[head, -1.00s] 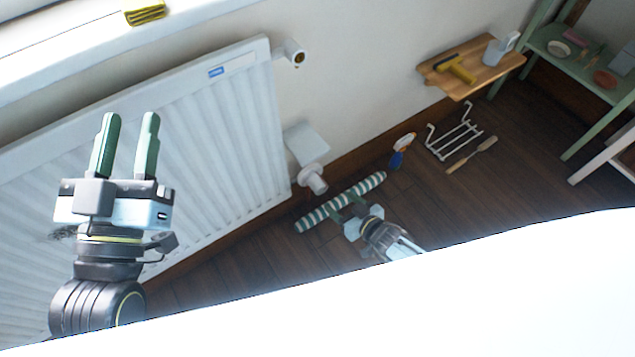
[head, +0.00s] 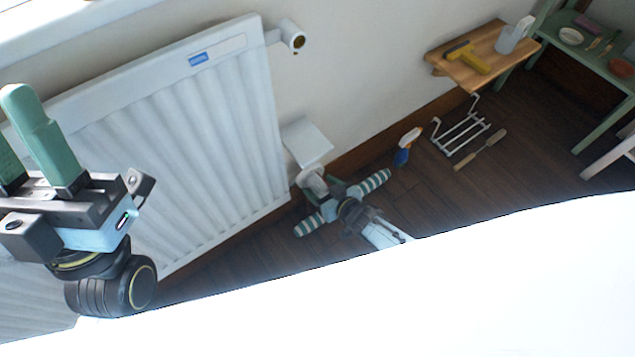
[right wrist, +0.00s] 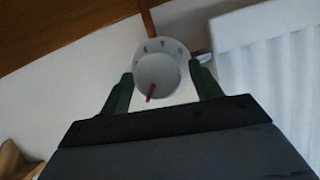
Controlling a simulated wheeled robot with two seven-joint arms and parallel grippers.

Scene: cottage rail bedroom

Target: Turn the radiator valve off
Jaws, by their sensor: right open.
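The radiator valve (head: 311,178) is a white round knob at the radiator's lower right corner, partly hidden by my right gripper. In the right wrist view the valve knob (right wrist: 155,76) shows dark marks around its collar and a red pointer on its face. My right gripper (head: 334,190) is open, its green fingers on either side of the knob in the right wrist view (right wrist: 161,74). I cannot tell whether they touch it. My left gripper (head: 20,115) is open and empty in front of the radiator (head: 215,130), at the left of the head view.
A white box (head: 306,141) is above the valve.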

